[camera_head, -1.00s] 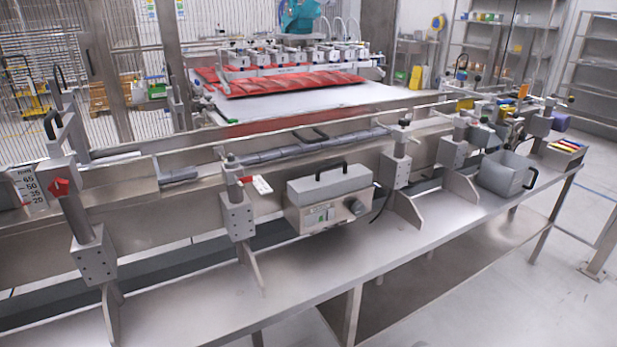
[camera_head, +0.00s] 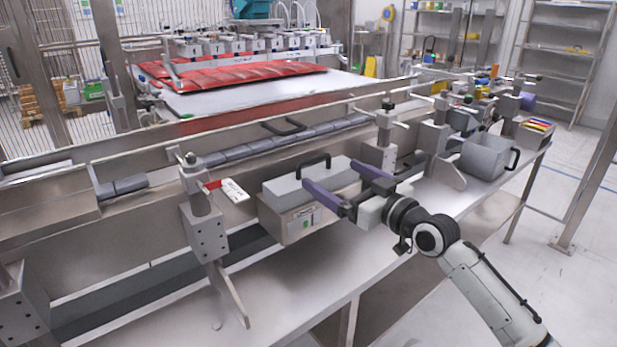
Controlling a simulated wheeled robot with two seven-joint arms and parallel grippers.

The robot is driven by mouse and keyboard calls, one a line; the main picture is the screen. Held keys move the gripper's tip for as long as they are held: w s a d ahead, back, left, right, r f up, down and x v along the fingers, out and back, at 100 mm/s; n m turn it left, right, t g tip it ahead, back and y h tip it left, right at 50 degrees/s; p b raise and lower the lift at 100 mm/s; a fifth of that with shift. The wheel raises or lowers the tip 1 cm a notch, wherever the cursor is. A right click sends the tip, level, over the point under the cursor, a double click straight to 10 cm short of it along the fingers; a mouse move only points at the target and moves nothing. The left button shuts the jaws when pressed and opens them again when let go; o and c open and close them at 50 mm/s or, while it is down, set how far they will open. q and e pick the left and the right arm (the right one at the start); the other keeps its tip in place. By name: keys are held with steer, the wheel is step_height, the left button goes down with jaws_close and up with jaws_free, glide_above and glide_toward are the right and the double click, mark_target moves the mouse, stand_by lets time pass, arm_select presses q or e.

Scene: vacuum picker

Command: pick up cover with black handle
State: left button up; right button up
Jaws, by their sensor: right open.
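A grey cover (camera_head: 284,192) with a black arched handle (camera_head: 314,163) lies on top of a metal box (camera_head: 285,222) at the back of the steel bench. My right gripper (camera_head: 332,177) comes in from the lower right. I cannot tell whether a finger touches the cover. My left gripper is not in view.
Metal clamp posts stand left (camera_head: 204,222) and right (camera_head: 386,137) of the box. The bench front (camera_head: 290,290) is clear.

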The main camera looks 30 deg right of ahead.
mark_target(314, 166)
steer(key=shift+w+a+f, duration=0.15)
steer(key=shift+w, duration=2.05)
steer(key=shift+w+a+f, duration=0.15)
steer(key=shift+w, duration=2)
steer(key=shift+r, duration=0.1)
steer(key=c, duration=1.4)
